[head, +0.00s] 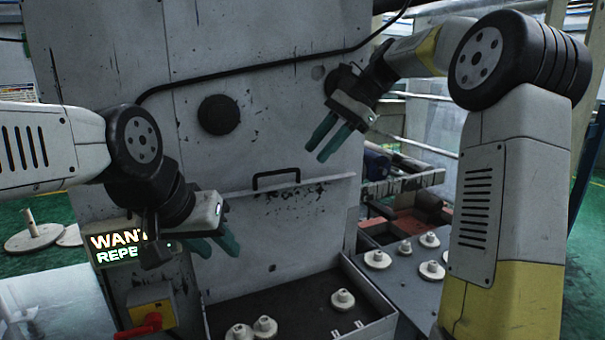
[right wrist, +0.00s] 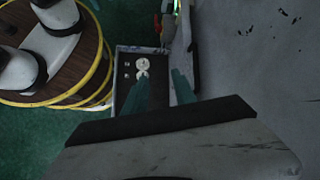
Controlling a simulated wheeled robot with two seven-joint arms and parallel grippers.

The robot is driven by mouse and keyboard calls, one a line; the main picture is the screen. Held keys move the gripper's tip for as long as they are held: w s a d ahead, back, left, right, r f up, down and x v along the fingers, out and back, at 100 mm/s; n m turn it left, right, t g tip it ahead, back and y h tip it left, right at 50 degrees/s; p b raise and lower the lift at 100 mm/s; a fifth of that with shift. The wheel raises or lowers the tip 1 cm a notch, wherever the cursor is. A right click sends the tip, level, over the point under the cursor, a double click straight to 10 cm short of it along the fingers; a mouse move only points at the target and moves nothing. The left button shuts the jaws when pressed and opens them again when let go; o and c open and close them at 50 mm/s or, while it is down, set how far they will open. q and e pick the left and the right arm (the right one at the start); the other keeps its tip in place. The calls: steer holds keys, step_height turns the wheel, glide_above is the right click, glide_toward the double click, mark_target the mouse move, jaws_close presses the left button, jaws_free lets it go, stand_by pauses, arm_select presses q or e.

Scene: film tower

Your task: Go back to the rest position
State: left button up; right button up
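My left gripper (head: 214,243) is in front of the lower left of the grey machine cabinet (head: 270,105), beside a lit sign. Its teal fingers are apart, with nothing seen between them. My right gripper (head: 330,138) hangs in front of the cabinet's upper right side, fingers pointing down and to the left. Its two teal fingers are apart and empty. They also show apart in the right wrist view (right wrist: 160,92), with the floor and a dark tray far below. Neither gripper touches anything that I can see.
A dark open tray (head: 374,287) with several white spools stands below the cabinet. More spools stand on a grey surface (head: 415,290) to its right. A lit sign (head: 118,255) and a red switch handle (head: 140,329) are at lower left. A black cable (head: 250,69) crosses the cabinet.

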steer(key=s+d+f+n+t+h, duration=0.2)
steer(key=s+d+f+n, duration=0.1)
steer(key=s, duration=0.4)
steer(key=s+d+f+n+t+h, duration=0.1)
steer(key=s+d+f+n+t, duration=0.2)
steer(key=s, duration=0.5)
steer(key=s+d+f+n+t+h, duration=0.2)
steer(key=s+d+f+n, duration=0.2)
steer(key=s, duration=0.4)
steer(key=shift+s+f+t+h, duration=0.15)
steer(key=shift+f+t+h, duration=0.15)
steer(key=shift+t, duration=0.1)
